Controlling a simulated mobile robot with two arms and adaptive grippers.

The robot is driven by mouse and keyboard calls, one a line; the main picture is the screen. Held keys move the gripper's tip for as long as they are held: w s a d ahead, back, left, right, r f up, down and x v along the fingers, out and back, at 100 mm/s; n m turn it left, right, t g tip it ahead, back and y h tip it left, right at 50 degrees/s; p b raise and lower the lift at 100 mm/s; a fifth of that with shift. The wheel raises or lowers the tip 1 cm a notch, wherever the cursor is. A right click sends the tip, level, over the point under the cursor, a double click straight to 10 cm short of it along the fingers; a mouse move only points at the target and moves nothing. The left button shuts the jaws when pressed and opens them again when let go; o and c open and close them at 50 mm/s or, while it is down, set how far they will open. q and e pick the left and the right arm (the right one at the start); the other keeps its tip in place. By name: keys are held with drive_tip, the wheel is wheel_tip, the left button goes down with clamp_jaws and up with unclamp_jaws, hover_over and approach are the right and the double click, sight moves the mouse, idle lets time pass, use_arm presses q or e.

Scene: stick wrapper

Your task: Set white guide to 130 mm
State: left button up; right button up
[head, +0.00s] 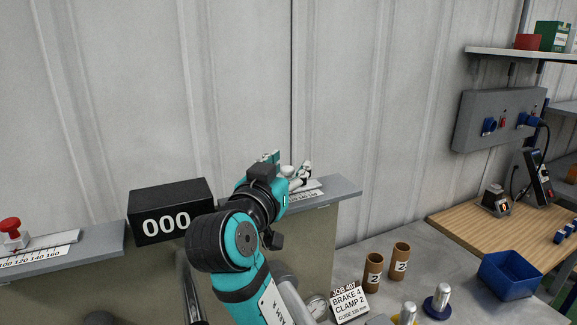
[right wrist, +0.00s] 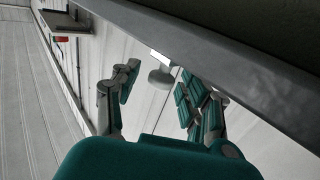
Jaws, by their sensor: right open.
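The white guide's pale round knob (right wrist: 160,79) shows in the right wrist view between the spread fingers of my right gripper (right wrist: 157,86). I see a gap on both sides of it. In the head view my right gripper (head: 287,170) is at the ledge right of the black display, over a white scale (head: 306,193). The fingers and my arm hide much of the guide and scale there, so I cannot read its setting. My left gripper is not in view.
A black display (head: 170,211) reads 000. A red-knobbed guide (head: 12,232) stands by another scale (head: 40,250) at left. A job card (head: 348,303), two brown tubes (head: 373,272), metal pegs and a blue bin (head: 508,275) are on the lower bench. The wall behind is close.

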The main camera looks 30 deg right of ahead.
clamp_jaws()
drive_tip(key=shift+w+f, duration=0.1)
drive_tip(key=shift+w, duration=0.1)
drive_tip(key=shift+w+f, duration=0.1)
drive_tip(key=shift+w, duration=0.05)
idle(0.3)
